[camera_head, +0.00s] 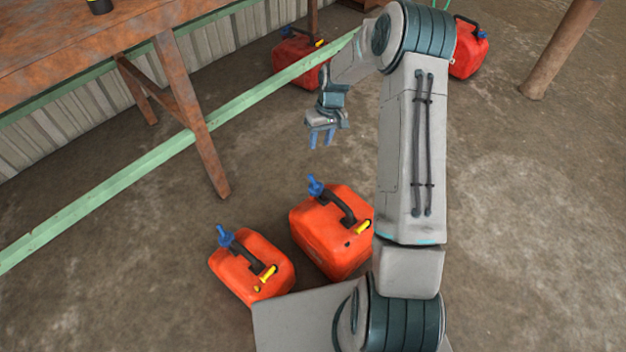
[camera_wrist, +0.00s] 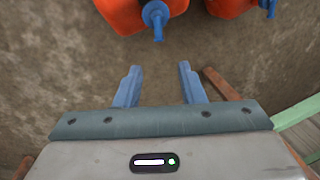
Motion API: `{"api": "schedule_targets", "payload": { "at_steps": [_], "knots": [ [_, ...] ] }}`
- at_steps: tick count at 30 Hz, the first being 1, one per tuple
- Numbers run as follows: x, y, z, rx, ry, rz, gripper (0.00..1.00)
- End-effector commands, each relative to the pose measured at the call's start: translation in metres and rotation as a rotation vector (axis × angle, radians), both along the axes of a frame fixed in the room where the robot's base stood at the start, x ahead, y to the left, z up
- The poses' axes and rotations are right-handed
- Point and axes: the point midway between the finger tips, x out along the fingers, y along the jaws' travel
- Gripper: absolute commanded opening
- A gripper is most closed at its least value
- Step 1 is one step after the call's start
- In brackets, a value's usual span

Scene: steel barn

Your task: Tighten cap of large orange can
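Two orange-red cans stand side by side on the floor in the head view. The larger can (camera_head: 318,236) is on the right, with a blue spout-like cap (camera_head: 316,187), a black handle and a yellow piece; my arm covers its right edge. The smaller can (camera_head: 240,275) is at its left, with a similar blue cap (camera_head: 224,237). My gripper (camera_head: 322,137) is open and empty, beyond and above the larger can. In the wrist view my gripper (camera_wrist: 160,82) has its blue fingers apart. The blue cap (camera_wrist: 156,17) of the likely larger can (camera_wrist: 122,14) lies ahead of them, apart from them.
Two more red cans stand at the back, one near a post (camera_head: 296,60) and one behind my arm (camera_head: 470,52). A rusty table (camera_head: 85,45) and a green beam (camera_head: 150,160) are at the left. A wooden post (camera_head: 558,50) stands at the right. Floor at right is clear.

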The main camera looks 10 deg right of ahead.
Motion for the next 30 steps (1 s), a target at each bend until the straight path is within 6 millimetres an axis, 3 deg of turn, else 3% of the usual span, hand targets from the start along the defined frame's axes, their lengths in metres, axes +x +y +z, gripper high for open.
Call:
{"api": "schedule_targets", "payload": {
  "at_steps": [1,11,24,30],
  "knots": [
    [0.002,-0.001,-0.012,0.007,0.002,0.000,0.36],
    [0.003,0.004,-0.050,0.016,0.007,0.002,0.36],
    [-0.001,0.021,-0.137,0.016,0.006,0.000,0.36],
    [-0.002,0.024,-0.154,0.015,0.004,-0.001,0.36]
  ]
}}
